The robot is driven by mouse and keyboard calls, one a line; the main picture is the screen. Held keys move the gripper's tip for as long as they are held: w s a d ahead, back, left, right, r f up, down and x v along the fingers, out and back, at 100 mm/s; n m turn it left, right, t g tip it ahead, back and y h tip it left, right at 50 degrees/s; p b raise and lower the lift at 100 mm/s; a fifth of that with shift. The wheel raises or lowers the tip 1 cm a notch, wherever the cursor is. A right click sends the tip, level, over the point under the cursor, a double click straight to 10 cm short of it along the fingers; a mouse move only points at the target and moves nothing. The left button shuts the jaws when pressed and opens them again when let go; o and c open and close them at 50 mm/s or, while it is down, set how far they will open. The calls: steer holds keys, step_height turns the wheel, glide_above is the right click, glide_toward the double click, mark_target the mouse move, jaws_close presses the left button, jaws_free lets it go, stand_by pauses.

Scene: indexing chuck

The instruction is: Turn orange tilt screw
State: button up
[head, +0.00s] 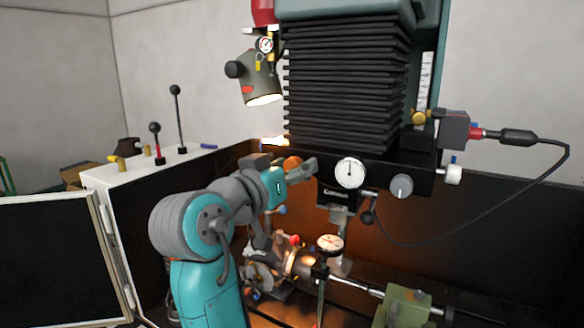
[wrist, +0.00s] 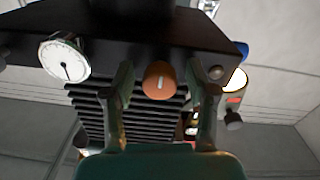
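The orange tilt screw (wrist: 159,82) is a round knob with a pale slot mark, on the dark underside of the machine head. In the wrist view it lies between the two fingers of my gripper (wrist: 160,92), with a visible gap on each side. The fingers are apart and hold nothing. I cannot tell how far the fingertips reach along the knob.
A white dial gauge (head: 349,172) and a grey knob (head: 402,186) sit on the black head block, right of my gripper. A lamp (head: 261,85) hangs above left. A cable (head: 480,215) loops at right.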

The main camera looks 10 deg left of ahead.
jaws_close()
steer(key=shift+n, duration=0.3)
